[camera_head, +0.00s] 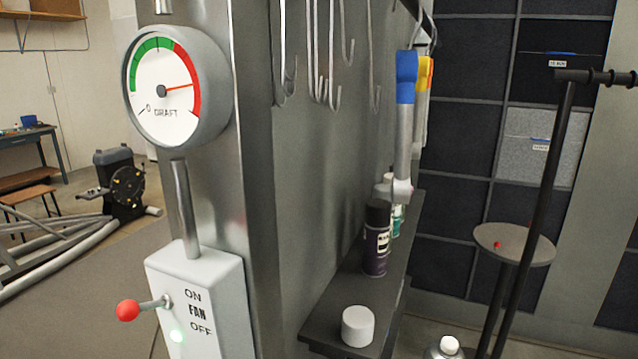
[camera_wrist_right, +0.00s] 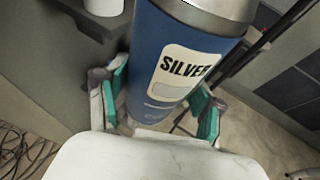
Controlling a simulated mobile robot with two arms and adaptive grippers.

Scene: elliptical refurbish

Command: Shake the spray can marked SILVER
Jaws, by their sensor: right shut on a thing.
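The blue spray can (camera_wrist_right: 185,60) marked SILVER is held in my right gripper (camera_wrist_right: 162,102), with teal pads on either side of its body. Its label faces the wrist camera, and the can looks tilted in that view. What appears to be its metallic top (camera_head: 446,350) with a white nozzle shows at the bottom edge of the head view, right of the shelf. A loose white cap (camera_head: 358,327) sits on the near end of the shelf and also shows in the right wrist view (camera_wrist_right: 104,5). My left gripper is not in view.
On the narrow dark shelf (camera_head: 335,306) stand a dark purple can (camera_head: 376,240) and a green-labelled one (camera_head: 397,220) behind it. Steel hooks and a blue-handled tool (camera_head: 406,90) hang above. A fan switch box (camera_head: 205,300) and a stand with a round plate (camera_head: 515,244) flank the shelf.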

